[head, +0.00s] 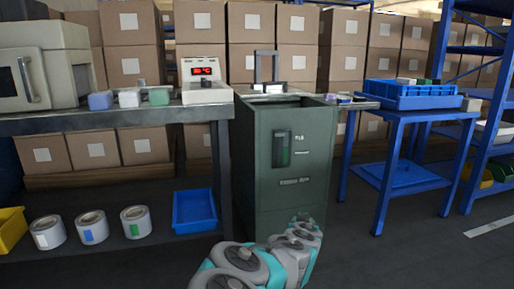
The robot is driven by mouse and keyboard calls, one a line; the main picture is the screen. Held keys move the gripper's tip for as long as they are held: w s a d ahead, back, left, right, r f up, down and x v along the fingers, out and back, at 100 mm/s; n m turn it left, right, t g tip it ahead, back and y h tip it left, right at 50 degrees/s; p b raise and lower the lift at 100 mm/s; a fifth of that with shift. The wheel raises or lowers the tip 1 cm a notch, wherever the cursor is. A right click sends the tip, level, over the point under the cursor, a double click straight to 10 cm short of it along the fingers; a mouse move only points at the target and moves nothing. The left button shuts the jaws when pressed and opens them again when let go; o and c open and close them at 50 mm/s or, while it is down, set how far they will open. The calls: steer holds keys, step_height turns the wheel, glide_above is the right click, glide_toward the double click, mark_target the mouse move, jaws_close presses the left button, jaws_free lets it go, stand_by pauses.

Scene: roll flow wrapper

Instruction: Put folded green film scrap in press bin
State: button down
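A tall grey-green bin (265,170) with an open top stands in the middle; it looks like the press bin. Its front has a dark slot with a green strip and small labels too small to read. A small green block (158,96) lies at the right of a row on the left bench. Another small green piece (424,82) shows at the blue tray on the right table. I cannot tell which, if either, is the folded film scrap. My arm's white and teal links rise from the bottom edge before the bin. My gripper's fingers do not show.
Rolls and a blue bin (194,209) sit below.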

steer(key=p, duration=0.2)
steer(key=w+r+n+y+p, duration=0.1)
steer(key=p, duration=0.2)
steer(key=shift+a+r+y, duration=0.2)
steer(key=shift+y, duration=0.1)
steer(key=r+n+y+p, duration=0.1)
steer(key=p, duration=0.3)
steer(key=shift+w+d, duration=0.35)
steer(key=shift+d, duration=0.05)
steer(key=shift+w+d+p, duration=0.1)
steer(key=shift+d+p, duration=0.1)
steer(key=shift+p, duration=0.5)
